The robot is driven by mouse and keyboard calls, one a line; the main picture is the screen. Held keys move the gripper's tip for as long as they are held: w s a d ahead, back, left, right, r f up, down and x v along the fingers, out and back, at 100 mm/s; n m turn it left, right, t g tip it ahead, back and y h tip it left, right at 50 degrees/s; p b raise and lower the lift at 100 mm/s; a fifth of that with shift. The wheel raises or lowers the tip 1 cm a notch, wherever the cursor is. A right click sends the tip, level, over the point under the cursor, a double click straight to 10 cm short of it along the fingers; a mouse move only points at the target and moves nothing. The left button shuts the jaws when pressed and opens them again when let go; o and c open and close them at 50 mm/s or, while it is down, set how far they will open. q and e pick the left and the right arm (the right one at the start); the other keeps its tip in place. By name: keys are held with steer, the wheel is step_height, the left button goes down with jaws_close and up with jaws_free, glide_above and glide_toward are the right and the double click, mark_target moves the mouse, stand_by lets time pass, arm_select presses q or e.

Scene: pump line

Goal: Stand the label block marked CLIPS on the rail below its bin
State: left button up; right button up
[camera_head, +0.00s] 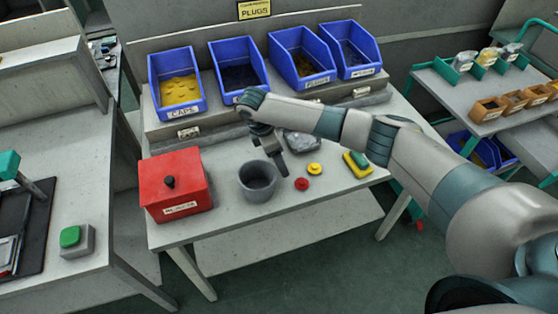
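Four blue bins stand in a row on a raised grey rail (225,128): the CAPS bin (177,82) with yellow pieces, a second bin (238,68) with dark contents, a third bin (302,58), and a fourth bin (348,50). The last bins' labels are too small to read surely. A small label block (188,132) stands on the rail below the CAPS bin, another (361,91) below the fourth bin. No CLIPS marking is legible. My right gripper (278,158) points down above the table behind a grey cup; whether it holds anything is unclear. My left gripper is out of view.
A shelf cart (470,90) stands right.

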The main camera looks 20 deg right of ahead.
stand_by(0.4)
steer(key=c, duration=1.2)
steer(key=shift+r, duration=0.15)
steer(key=shift+c, duration=0.2)
steer(key=shift+w+r+b, duration=0.1)
steer(key=shift+r+b, duration=0.3)
steer(key=shift+r, duration=0.2)
step_height(320, 180, up, 2)
steer(key=shift+r+b, duration=0.25)
steer(key=shift+b, duration=0.25)
steer(key=s+d+r+b, duration=0.2)
steer(key=s+d+r, duration=0.5)
steer(key=d, duration=0.2)
steer(key=shift+s, duration=0.25)
